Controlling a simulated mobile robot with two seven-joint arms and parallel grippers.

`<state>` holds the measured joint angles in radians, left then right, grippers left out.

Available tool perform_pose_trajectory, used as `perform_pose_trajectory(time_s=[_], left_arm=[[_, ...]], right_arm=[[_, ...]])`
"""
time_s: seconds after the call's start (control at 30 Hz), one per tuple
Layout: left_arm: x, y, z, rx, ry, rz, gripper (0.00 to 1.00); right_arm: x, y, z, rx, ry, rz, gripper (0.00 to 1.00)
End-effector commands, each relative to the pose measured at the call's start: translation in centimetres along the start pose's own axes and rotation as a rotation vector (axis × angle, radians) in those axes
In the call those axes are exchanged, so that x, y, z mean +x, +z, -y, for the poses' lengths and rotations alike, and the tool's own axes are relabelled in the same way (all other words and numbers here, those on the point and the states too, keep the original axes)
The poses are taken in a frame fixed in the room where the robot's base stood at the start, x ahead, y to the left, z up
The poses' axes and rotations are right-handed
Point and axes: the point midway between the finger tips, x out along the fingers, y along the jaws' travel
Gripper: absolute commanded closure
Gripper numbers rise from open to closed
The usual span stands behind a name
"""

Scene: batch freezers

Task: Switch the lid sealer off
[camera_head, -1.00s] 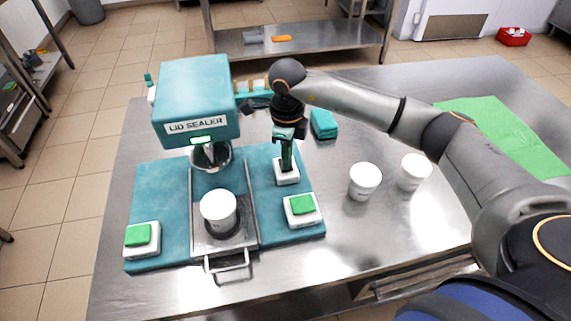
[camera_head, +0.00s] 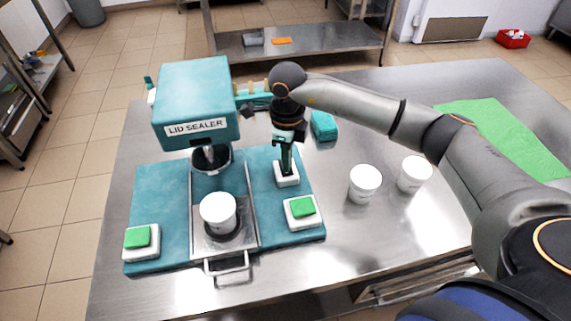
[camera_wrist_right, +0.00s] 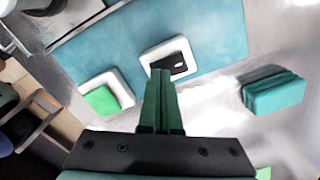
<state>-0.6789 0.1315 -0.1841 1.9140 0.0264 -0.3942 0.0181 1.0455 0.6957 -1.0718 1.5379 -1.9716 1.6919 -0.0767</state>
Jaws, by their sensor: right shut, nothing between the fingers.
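The lid sealer (camera_head: 192,95) is a teal machine with its name on the head, standing on a teal base on the steel table. No green light shows under its label. My right gripper (camera_head: 286,172) is shut, empty, and points down at a white switch box (camera_head: 287,178) on the right of the base. In the right wrist view, the switch's black rocker (camera_wrist_right: 179,66) shows just beyond the shut fingertips (camera_wrist_right: 162,74); I cannot tell whether they touch it. A white cup (camera_head: 218,211) sits in the sealer's tray (camera_head: 244,243). My left gripper is out of view.
Green buttons sit on white boxes at the base's front right (camera_head: 302,206) and front left (camera_head: 138,237). Two white cups (camera_head: 365,182) (camera_head: 414,173) stand right of the sealer. A teal sponge-like block (camera_head: 323,125) and a green cloth (camera_head: 505,135) lie farther back.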

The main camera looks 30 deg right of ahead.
Motion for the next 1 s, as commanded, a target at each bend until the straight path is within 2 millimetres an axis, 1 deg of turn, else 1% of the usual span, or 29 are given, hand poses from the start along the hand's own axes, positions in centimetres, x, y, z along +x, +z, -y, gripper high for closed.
perform_pose_trajectory(time_s=[0.03,0.63,0.77,1.0], left_arm=[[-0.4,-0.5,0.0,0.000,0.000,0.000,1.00],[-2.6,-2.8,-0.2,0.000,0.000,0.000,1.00],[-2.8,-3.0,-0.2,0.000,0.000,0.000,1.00],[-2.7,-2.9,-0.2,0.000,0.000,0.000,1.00]], right_arm=[[-0.8,0.0,0.0,0.000,-0.001,0.001,1.00],[-5.7,0.0,0.1,0.000,-0.002,0.002,1.00],[-6.2,0.0,0.0,0.001,-0.002,0.002,1.00],[-6.1,0.0,0.0,0.001,-0.002,0.002,1.00]])
